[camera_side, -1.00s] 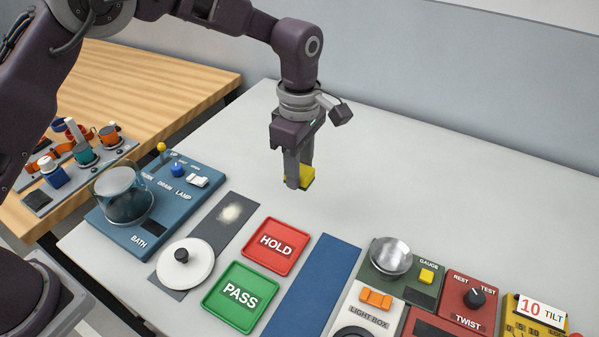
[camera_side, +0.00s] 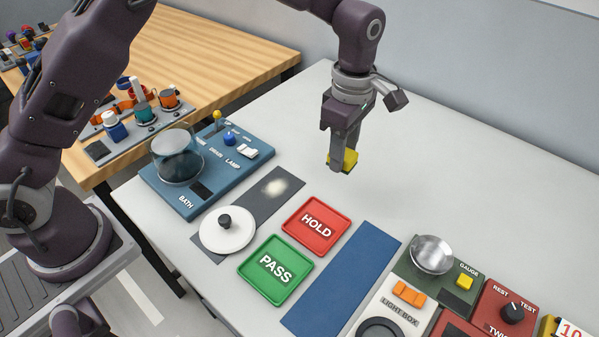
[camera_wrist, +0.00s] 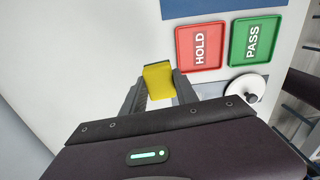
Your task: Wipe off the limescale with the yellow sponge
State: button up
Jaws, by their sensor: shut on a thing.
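The yellow sponge (camera_side: 350,160) is held between the fingers of my gripper (camera_side: 342,162), above the white table behind the red HOLD tray. In the wrist view the sponge (camera_wrist: 158,80) sits between the fingertips of my gripper (camera_wrist: 158,88). The limescale is a pale, blurry patch (camera_side: 275,187) on the far part of a dark grey strip (camera_side: 256,206). The sponge is to the right of this patch and apart from it. The patch does not show in the wrist view.
A white lid with a black knob (camera_side: 227,231) covers the near part of the strip. The blue BATH unit (camera_side: 176,200) with a glass vessel (camera_side: 177,160) stands left. The HOLD tray (camera_side: 316,226), green PASS tray (camera_side: 275,270) and blue mat (camera_side: 342,280) lie right.

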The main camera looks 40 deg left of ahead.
aim_at(287, 178)
jog(key=s+a+f+n, duration=0.2)
jog(key=s+a+n, duration=0.2)
jog(key=a+n, duration=0.6)
jog(key=shift+w+a+f+m, duration=0.1)
jog(key=shift+a+f+m, duration=0.2)
jog(key=shift+f, duration=0.75)
jog(key=shift+a+f+m, duration=0.2)
jog(key=shift+f+m, duration=0.15)
jog(key=shift+f, duration=0.7)
jog(key=shift+w+a+f+m, duration=0.1)
jog(key=shift+a+f+m, duration=0.2)
jog(key=shift+f, duration=0.75)
jog(key=shift+s+f, duration=0.5)
jog(key=shift+f, duration=0.1)
grip_shut()
jog(key=shift+s, duration=3)
jog(key=shift+w+f, duration=0.1)
jog(key=shift+w, duration=3.45)
notch_tip(287, 178, up, 8)
jog(key=shift+s, duration=0.1)
